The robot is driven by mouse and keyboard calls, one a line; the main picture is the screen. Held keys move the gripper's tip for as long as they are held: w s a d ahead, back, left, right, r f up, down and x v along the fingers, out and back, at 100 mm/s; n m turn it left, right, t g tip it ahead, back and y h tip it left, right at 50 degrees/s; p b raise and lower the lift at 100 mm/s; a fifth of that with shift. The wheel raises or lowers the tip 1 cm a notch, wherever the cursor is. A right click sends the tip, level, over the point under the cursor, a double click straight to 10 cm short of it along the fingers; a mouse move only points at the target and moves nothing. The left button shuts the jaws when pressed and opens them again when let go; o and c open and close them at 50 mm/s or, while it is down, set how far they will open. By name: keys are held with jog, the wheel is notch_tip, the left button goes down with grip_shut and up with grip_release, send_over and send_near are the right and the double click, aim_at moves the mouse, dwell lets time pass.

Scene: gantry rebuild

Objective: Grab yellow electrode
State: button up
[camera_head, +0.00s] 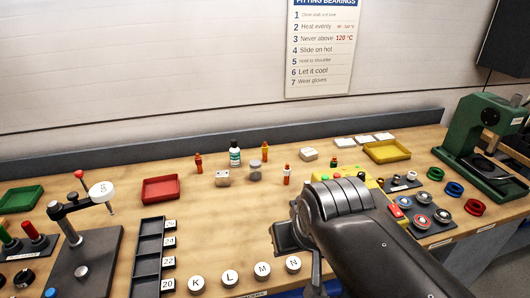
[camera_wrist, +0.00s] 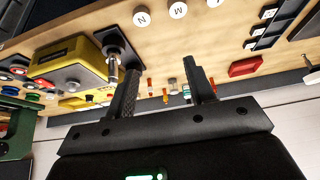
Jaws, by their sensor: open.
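No object is plainly a yellow electrode. Three small upright orange-red pieces with lighter parts stand mid-bench: one at the back (camera_head: 265,151), one at the left (camera_head: 198,163) and one nearer the front (camera_head: 287,175). Their exact kind is too small to tell. In the wrist view, which is upside down, the back piece (camera_wrist: 165,96) and the front piece (camera_wrist: 150,84) show beyond and between my fingers. My gripper (camera_wrist: 165,84) is open and empty, above the bench and apart from them. In the head view my gripper (camera_head: 303,257) is partly hidden by my arm.
A dark-capped bottle (camera_head: 235,153), a grey jar (camera_head: 255,167) and a white block (camera_head: 222,177) stand among the pieces. A red tray (camera_head: 161,189) lies left. A yellow box (camera_wrist: 68,62) is partly behind my arm. A green press (camera_head: 487,135) stands far right. Lettered discs (camera_head: 230,278) line the front.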

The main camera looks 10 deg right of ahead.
jog(key=shift+w, duration=0.1)
jog(key=w+d+r+m+h, duration=0.1)
jog(key=w+r, duration=0.2)
jog(key=w, duration=0.4)
jog(key=w+r, duration=0.3)
jog(key=w, duration=0.4)
jog(key=m+h, duration=0.1)
jog(key=m, duration=0.2)
send_over(265, 143)
jog(key=s+a, duration=0.2)
jog(key=s, duration=0.3)
notch_tip(265, 143, down, 10)
jog(key=shift+m, duration=0.3)
jog(key=shift+x, duration=6)
jog(key=shift+c, duration=0.5)
grip_shut()
